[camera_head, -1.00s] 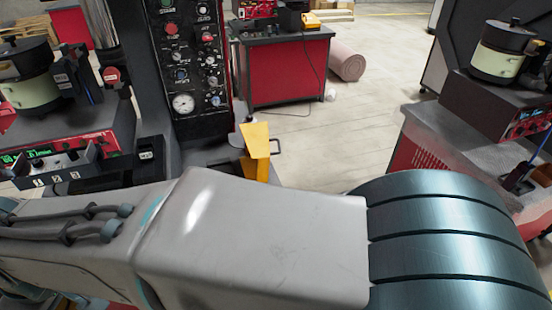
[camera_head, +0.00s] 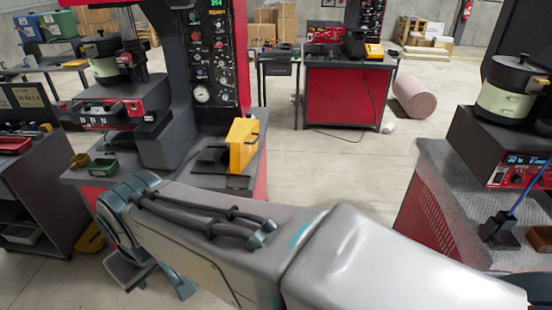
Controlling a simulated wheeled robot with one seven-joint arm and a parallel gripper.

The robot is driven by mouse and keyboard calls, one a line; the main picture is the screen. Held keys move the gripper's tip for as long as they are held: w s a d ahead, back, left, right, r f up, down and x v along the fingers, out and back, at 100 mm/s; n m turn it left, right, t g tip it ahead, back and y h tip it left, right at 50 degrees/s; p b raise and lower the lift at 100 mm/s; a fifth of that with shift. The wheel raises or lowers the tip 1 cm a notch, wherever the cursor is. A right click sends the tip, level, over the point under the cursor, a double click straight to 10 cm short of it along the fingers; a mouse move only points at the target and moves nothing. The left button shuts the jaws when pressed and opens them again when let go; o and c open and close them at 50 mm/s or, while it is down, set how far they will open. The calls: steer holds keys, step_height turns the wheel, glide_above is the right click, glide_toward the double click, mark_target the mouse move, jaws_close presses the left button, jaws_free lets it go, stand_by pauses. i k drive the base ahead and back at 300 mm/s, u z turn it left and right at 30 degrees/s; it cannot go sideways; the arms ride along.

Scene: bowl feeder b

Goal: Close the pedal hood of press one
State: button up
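The press (camera_head: 212,60), a red and black machine with a button panel and a round gauge, stands left of centre. A yellow hood (camera_head: 242,146) with a dark handle stands upright at the right end of its grey bench. A black flat part (camera_head: 210,158), perhaps the pedal, lies beside the hood on its left and looks uncovered. My arm crosses the lower picture, in front of the bench. My gripper (camera_head: 153,280) hangs at the arm's left end, low in front of the bench and well apart from the hood. Its fingers are partly hidden; I cannot tell their opening.
A dark cart (camera_head: 40,200) is at far left. A bench with a bowl feeder (camera_head: 510,95) is at right. Clear floor (camera_head: 320,170) lies between, with a pink roll (camera_head: 414,97) behind.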

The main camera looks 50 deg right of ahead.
mark_target(243, 137)
steer(key=k, duration=0.2)
steer(key=z, duration=1.5)
steer(key=k, duration=1.3)
steer(key=u, duration=0.7)
steer(key=i, duration=1.45)
steer(key=z, duration=0.65)
steer(key=i, duration=0.55)
steer(key=z, duration=0.5)
